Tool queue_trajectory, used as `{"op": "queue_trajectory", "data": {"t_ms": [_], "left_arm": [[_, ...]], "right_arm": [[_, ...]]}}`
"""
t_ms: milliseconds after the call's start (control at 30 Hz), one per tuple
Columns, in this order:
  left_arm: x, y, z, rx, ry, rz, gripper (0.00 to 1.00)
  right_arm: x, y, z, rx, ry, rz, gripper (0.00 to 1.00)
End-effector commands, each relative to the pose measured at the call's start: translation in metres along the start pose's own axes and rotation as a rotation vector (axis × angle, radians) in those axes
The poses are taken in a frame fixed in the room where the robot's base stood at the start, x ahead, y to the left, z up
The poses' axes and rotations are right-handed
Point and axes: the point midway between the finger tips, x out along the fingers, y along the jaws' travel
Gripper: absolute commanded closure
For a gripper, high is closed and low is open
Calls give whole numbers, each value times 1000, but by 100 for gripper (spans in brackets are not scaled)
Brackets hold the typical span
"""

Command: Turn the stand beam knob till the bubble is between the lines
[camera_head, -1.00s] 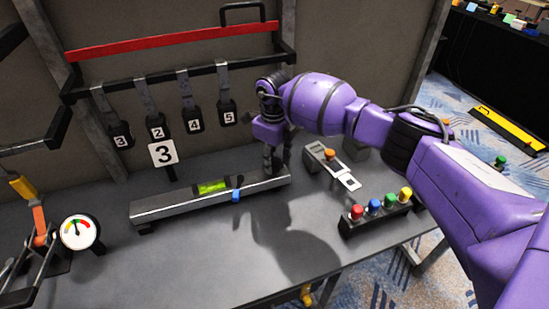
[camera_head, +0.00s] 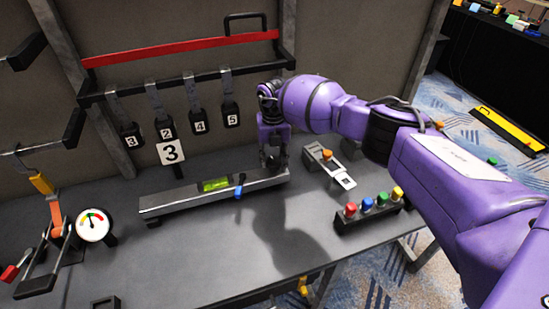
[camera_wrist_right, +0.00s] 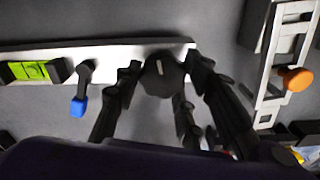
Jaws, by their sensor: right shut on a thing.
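The stand beam (camera_head: 190,196) is a long grey bar lying on the table, and it also shows in the right wrist view (camera_wrist_right: 115,54). A green bubble level (camera_head: 215,185) sits on it, seen larger in the wrist view (camera_wrist_right: 32,71); the bubble's place between the lines is too small to tell. A dark round knob (camera_wrist_right: 161,74) with a light mark is at the beam's right end. My right gripper (camera_head: 274,160) is over that end, its fingers around the knob and shut on it. A blue-tipped lever (camera_wrist_right: 81,95) is beside the level. My left gripper is not in view.
A clasp device with an orange knob (camera_head: 327,155) stands right of the beam. A box with several coloured buttons (camera_head: 368,210) is nearer the front. A gauge (camera_head: 94,225) stands at left. Numbered straps (camera_head: 165,125) hang behind. The table front is mostly clear.

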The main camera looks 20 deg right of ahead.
Motion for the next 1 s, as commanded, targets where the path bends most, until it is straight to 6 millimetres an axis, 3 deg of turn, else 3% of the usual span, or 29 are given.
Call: {"op": "queue_trajectory", "data": {"t_ms": [33, 400, 900, 933, 1000], "left_arm": [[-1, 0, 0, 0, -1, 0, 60], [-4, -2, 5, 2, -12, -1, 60], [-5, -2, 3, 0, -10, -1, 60], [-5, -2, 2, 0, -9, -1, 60], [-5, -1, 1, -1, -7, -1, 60]], "right_arm": [[7, 4, -6, 26, 14, 3, 89], [9, 4, -6, 161, 16, 3, 89], [10, 4, -6, 176, 16, 5, 89], [10, 4, -6, 176, 16, 5, 61], [10, 4, -5, 176, 16, 5, 52]]}}
